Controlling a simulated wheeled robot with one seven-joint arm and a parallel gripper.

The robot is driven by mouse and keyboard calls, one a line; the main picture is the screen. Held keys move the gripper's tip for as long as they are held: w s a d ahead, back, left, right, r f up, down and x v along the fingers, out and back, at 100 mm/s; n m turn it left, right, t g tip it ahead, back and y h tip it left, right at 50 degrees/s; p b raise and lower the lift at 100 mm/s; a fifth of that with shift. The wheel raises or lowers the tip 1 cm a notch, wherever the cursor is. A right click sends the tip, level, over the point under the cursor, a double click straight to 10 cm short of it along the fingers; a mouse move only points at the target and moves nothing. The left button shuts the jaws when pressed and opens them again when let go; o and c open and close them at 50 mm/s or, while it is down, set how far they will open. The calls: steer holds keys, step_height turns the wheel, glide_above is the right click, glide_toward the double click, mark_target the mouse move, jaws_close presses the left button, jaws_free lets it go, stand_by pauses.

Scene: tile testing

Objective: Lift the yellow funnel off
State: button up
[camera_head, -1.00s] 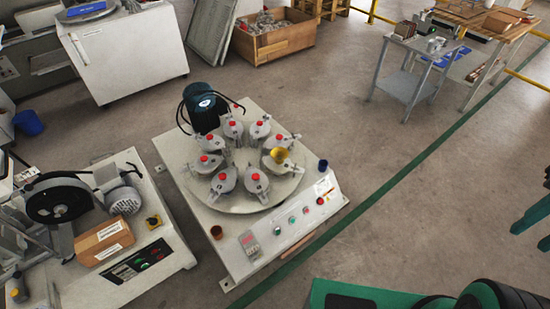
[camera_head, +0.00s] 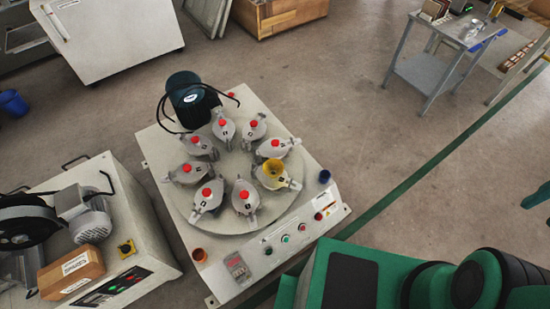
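The yellow funnel (camera_head: 273,168) sits on top of one of the grey lidded pots, at the right side of the round turntable (camera_head: 237,226) on the machine. It looks upright, with its wide mouth up. A slim dark teal tip (camera_head: 537,197) shows at the right edge of the picture and looks like a finger of my gripper. It is far to the right of the funnel and apart from it. The rest of the gripper is outside the picture, so its opening is hidden.
Several grey pots with red knobs (camera_head: 208,192) ring the turntable, close to the funnel. A dark motor (camera_head: 190,98) with a looped cable stands behind. A blue cup (camera_head: 324,176) and a brown cup (camera_head: 199,255) stand on the machine's corners.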

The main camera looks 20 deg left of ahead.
steer(key=shift+w+d, duration=0.2)
steer(key=shift+w, duration=0.2)
